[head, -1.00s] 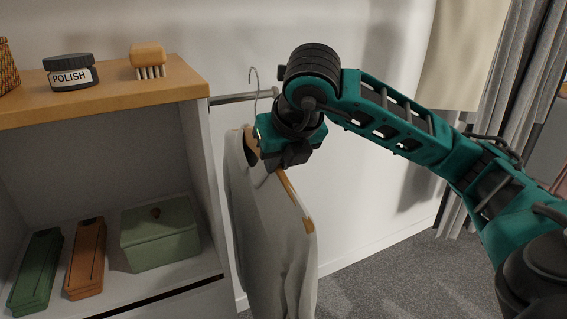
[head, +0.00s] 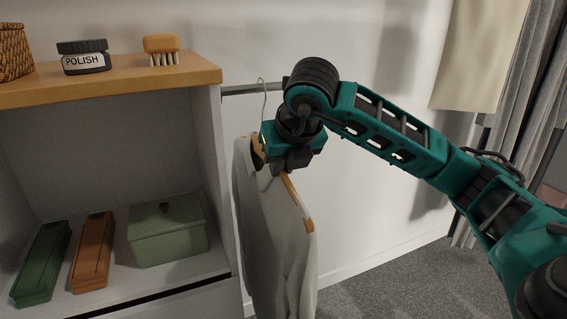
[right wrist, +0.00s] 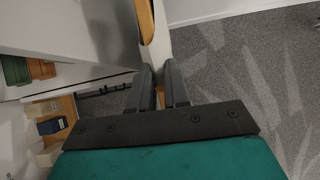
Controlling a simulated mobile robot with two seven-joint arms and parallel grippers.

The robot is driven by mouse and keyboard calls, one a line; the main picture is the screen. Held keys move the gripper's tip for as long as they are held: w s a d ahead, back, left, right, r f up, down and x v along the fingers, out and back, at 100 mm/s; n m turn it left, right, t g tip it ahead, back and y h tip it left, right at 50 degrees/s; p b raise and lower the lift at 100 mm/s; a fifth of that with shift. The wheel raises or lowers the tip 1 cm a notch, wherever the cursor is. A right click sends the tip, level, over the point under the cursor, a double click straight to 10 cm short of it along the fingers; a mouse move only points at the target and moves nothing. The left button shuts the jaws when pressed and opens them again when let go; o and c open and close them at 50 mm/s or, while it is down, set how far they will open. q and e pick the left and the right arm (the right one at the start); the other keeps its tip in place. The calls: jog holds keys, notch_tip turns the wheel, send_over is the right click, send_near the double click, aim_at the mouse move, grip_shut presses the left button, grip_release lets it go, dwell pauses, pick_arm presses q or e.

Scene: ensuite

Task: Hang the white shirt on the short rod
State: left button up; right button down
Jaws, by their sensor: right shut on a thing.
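The white shirt (head: 272,235) hangs on a wooden hanger (head: 296,203) in the head view, below the short rod (head: 242,90). The rod sticks out from the side of the shelf unit. My right gripper (head: 268,152) is shut on the hanger near its neck, and the shirt hangs below it. The hanger's thin metal hook (head: 264,98) crosses the rod in the picture, its top slightly above it. I cannot tell whether the hook rests on the rod. In the right wrist view, part of the wooden hanger (right wrist: 146,20) shows beyond my fingers. My left gripper is out of view.
The shelf unit (head: 120,82) stands left, close to the shirt. On top are a polish jar (head: 84,58), a brush (head: 162,48) and a basket (head: 14,52). A green box (head: 166,232) and two long cases sit inside. A curtain (head: 510,130) hangs right; the carpet between looks clear.

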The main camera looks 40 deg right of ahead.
dwell(0.3)
jog(key=c, duration=1)
grip_release()
jog(key=shift+f, duration=0.1)
